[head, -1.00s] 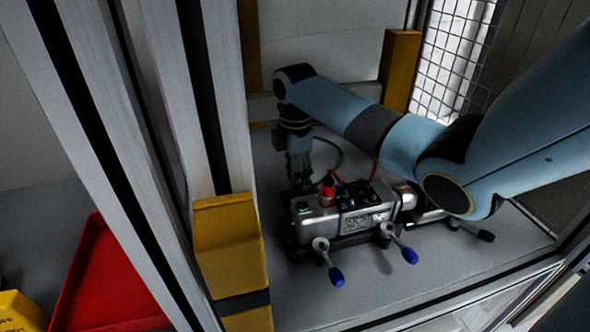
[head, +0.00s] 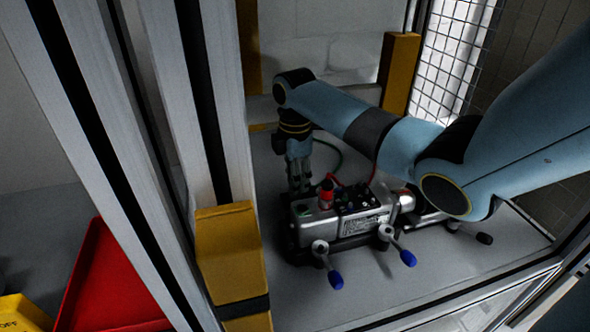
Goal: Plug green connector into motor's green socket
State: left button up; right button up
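The motor (head: 350,219) is a silvery-grey housing with a dark connector face on top, lying in a fixture inside the frame. A red connector (head: 326,193) stands on its top left part, with a red cable behind it. A green cable (head: 333,152) curves behind my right gripper. My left gripper is not in view.
Clamp levers with blue handles (head: 336,279) stick out in front of the motor. A yellow-capped post (head: 228,255) and pale frame bars stand at the left. A red tray (head: 105,285) lies outside the frame.

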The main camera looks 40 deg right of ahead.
grip_shut()
jog(key=shift+r, duration=0.15)
jog(key=shift+r+p, duration=2.65)
jog(key=shift+p, duration=0.25)
